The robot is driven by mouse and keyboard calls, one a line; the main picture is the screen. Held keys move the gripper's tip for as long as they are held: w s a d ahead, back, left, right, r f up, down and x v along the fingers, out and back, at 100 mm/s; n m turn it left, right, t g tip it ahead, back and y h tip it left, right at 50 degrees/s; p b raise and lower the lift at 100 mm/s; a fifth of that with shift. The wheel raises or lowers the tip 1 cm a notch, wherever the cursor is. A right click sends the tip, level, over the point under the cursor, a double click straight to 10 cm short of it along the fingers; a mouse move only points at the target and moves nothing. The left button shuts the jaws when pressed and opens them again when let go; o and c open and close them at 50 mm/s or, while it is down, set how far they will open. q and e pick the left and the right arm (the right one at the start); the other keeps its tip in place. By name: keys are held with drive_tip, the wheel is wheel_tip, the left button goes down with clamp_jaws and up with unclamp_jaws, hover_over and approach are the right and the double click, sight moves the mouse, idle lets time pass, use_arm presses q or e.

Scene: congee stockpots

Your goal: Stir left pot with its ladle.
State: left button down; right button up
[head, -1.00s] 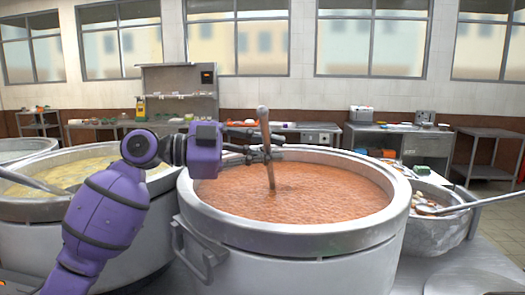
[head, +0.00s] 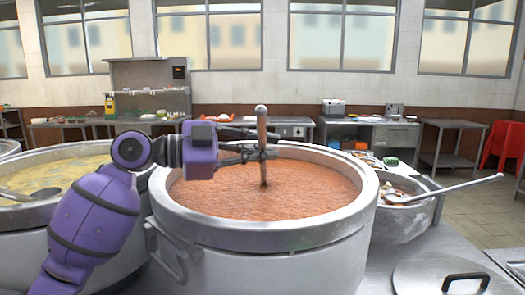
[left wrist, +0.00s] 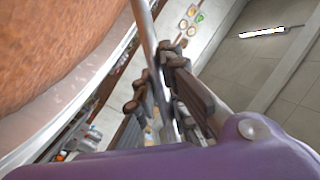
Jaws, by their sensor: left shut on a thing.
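My left gripper (head: 262,151) is shut on the upright handle of a ladle (head: 262,122), above the large steel pot (head: 265,262) of orange-red congee in the middle of the head view. The ladle's lower end is hidden in the congee (head: 310,190). In the left wrist view the handle (left wrist: 143,25) runs between the dark fingers (left wrist: 160,85), beside the pot's rim (left wrist: 75,95). A second large pot (head: 30,215) with yellow congee stands at the left, with a ladle (head: 42,194) resting in it. My right gripper is not in view.
A smaller metal pot (head: 405,222) with a ladle (head: 455,187) across it stands at the right. A lid with a black handle (head: 425,280) lies at front right. A red stool (head: 503,145) and worktables (head: 370,135) stand behind.

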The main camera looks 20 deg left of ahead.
use_arm(q)
drive_tip(key=shift+s+r, duration=0.1)
drive_tip(key=shift+r, duration=0.05)
idle(0.3)
drive_tip(key=shift+r+p, duration=1.15)
drive_tip(key=shift+r, duration=0.7)
wheel_tip(320, 180, up, 4)
drive_tip(key=shift+p, duration=1.25)
wheel_tip(320, 180, up, 8)
drive_tip(key=p, duration=0.4)
drive_tip(key=shift+p, duration=0.35)
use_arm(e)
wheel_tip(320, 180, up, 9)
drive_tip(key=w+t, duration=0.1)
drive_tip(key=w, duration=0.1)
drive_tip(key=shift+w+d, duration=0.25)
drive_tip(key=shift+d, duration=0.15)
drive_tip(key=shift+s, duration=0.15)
